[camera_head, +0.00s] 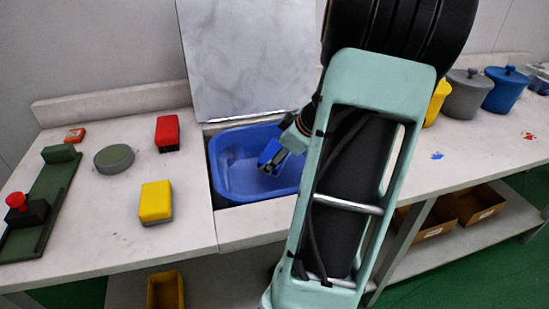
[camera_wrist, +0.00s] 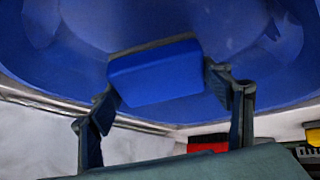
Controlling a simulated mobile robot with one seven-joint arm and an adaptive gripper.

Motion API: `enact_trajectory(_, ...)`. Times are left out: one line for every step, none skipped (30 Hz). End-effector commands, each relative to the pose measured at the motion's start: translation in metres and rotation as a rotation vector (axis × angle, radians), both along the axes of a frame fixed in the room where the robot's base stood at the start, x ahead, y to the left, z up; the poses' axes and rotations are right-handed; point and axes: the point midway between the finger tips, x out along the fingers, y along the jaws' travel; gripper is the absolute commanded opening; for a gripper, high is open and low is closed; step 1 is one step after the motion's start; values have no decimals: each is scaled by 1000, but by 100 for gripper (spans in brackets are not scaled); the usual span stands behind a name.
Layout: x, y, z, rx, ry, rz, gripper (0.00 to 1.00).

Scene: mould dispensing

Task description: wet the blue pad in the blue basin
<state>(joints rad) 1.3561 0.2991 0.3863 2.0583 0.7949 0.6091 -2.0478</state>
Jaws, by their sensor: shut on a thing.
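The blue basin (camera_head: 230,172) is sunk into the counter, left of my arm in the head view. Its smooth blue inside fills the top of the wrist view (camera_wrist: 75,45). My gripper (camera_head: 274,161) reaches down over the basin and is shut on the blue pad (camera_head: 269,151). In the wrist view the pad (camera_wrist: 155,76) sits between my two fingers, a blue block with a dark grey layer along its far edge. The pad appears within the basin's outline; I cannot tell whether it touches the bottom or whether water is there.
A pale panel (camera_head: 248,55) stands upright behind the basin. Red (camera_head: 167,132) and yellow (camera_head: 156,201) pads, a round grey-green block (camera_head: 114,158) and a green fixture (camera_head: 45,205) lie left. Lidded yellow, grey (camera_head: 465,95) and blue (camera_head: 504,90) pots stand right.

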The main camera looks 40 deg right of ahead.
Motion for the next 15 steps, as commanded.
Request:
enact_trajectory(0, -1, 7, -3, -1, 1, 53)
enact_trajectory(0, -1, 10, -3, -1, 0, 53)
enact_trajectory(0, -1, 13, -3, -1, 0, 53)
enact_trajectory(1, -1, 15, -3, -1, 1, 53)
enact_trajectory(1, 0, 17, -3, -1, 1, 53)
enact_trajectory(1, 0, 21, -3, -1, 1, 53)
enact_trajectory(1, 0, 23, -3, 0, 2, 53)
enact_trajectory(1, 0, 26, -3, -1, 1, 53)
enact_trajectory(1, 0, 29, -3, -1, 1, 53)
enact_trajectory(1, 0, 31, -3, -1, -1, 53)
enact_trajectory(1, 0, 34, -2, -1, 0, 53)
enact_trajectory(0, 0, 37, -2, -1, 0, 53)
enact_trajectory(0, 0, 39, -1, 0, 0, 53)
enact_trajectory(0, 0, 41, -1, 0, 0, 53)
enact_trajectory(0, 0, 44, -1, 0, 0, 53)
